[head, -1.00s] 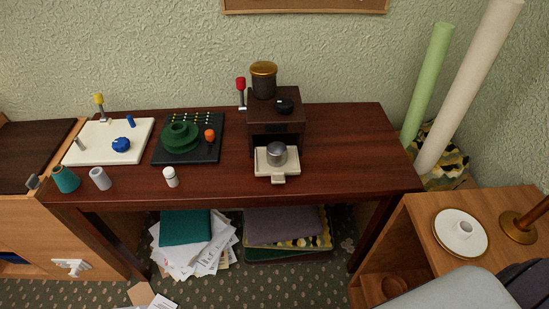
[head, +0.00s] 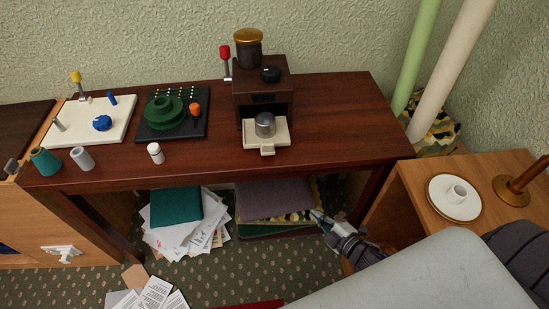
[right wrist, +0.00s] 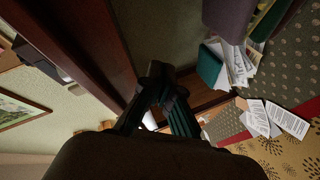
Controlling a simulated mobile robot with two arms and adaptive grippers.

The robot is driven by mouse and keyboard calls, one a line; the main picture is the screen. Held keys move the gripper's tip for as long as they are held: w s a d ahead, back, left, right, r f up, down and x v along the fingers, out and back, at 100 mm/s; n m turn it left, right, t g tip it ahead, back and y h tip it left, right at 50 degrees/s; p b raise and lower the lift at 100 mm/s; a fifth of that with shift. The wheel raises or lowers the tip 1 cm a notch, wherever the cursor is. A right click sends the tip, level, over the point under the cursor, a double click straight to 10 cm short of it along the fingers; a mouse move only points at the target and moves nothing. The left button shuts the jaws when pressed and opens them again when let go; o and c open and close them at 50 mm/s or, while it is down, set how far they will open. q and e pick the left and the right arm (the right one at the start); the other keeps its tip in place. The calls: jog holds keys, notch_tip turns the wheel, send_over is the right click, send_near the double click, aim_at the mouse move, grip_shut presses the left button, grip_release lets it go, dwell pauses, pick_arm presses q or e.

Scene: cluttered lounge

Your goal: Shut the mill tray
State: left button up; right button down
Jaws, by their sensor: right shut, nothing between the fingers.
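The mill (head: 262,88) is a dark brown box with an amber-lidded jar on top, standing at the back of the dark wooden table. Its cream tray (head: 280,141) sticks out at the front toward me, with a small handle tab at its front edge. A grey metal cup (head: 265,125) stands on the tray. My right gripper (head: 316,214) is below the table's front edge, right of and lower than the tray, apart from it. Its fingers also show in the right wrist view (right wrist: 158,72), closed together and empty. My left gripper is out of view.
The table's front edge (head: 215,176) lies between my right gripper and the tray. A black board (head: 144,132) with green discs and a white bottle (head: 156,153) are left of the tray. The tabletop right of the mill is clear. A side table (head: 415,197) stands at right.

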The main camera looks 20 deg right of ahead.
jog(key=a+r+n+t+y, duration=0.1)
jog(key=a+r+n+y, duration=0.15)
jog(key=r+n, duration=0.4)
jog(key=a+r+n+t+y, duration=0.1)
jog(key=a+r+n+y, duration=0.15)
jog(key=r, duration=0.75)
jog(key=p, duration=0.1)
send_near(264, 149)
jog(key=a, duration=0.1)
jog(key=w+a, duration=0.1)
jog(key=a, duration=0.1)
jog(key=shift+w+a+r+y, duration=0.25)
jog(key=shift+w+r+y, duration=0.05)
jog(key=shift+y, duration=0.1)
jog(key=w, duration=0.3)
jog(key=shift+w+d+f, duration=0.1)
jog(key=shift+w+d, duration=0.05)
jog(key=shift+d, duration=0.2)
jog(key=shift+w+d, duration=0.1)
jog(key=shift+w, duration=0.3)
